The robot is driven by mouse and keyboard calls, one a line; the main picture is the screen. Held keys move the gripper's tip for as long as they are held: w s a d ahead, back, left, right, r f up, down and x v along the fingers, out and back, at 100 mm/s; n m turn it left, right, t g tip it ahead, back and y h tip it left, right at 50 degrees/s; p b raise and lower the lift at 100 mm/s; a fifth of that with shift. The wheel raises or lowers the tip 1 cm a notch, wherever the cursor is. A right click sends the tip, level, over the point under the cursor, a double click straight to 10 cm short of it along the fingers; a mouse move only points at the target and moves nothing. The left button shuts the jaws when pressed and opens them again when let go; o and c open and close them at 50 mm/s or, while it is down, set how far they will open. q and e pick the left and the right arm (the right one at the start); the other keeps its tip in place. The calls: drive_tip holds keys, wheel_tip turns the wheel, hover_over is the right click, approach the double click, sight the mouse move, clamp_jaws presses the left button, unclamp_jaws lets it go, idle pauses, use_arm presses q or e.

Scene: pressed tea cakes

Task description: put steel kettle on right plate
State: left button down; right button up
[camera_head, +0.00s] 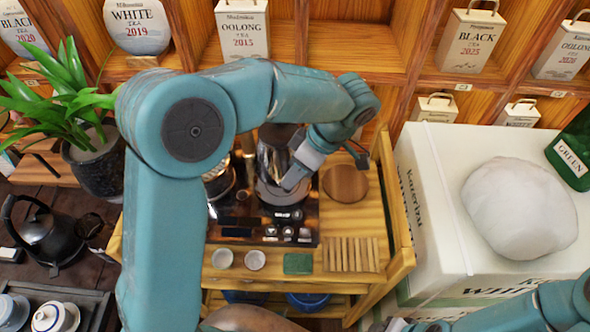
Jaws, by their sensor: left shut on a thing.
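The steel kettle (272,157) is a shiny metal vessel with a dark top, partly hidden by my left arm. My left gripper (294,176) reaches in from the upper right and is shut on it at its right side. The right plate (284,197) is a round grey disc on a dark two-plate stove, just below the kettle. I cannot tell whether the kettle touches the plate.
A second shiny vessel (217,183) is on the stove's left side. A round brown board (345,183), two small cups, a green cloth (298,263) and a slatted rack (351,254) lie on the wooden cart. A white box (430,190) stands right; a black kettle (45,236) left.

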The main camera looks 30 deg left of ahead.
use_arm(q)
drive_tip(key=shift+f+b, duration=1.85)
drive_tip(key=shift+f, duration=0.95)
drive_tip(key=shift+f+b, duration=0.45)
drive_tip(key=shift+b, duration=0.2)
drive_tip(key=c, duration=1.3)
unclamp_jaws()
drive_tip(key=shift+d, duration=0.1)
drive_tip(key=p+v, duration=0.8)
drive_tip(key=v, duration=0.3)
drive_tip(key=shift+p, duration=0.4)
drive_tip(key=shift+s, duration=0.1)
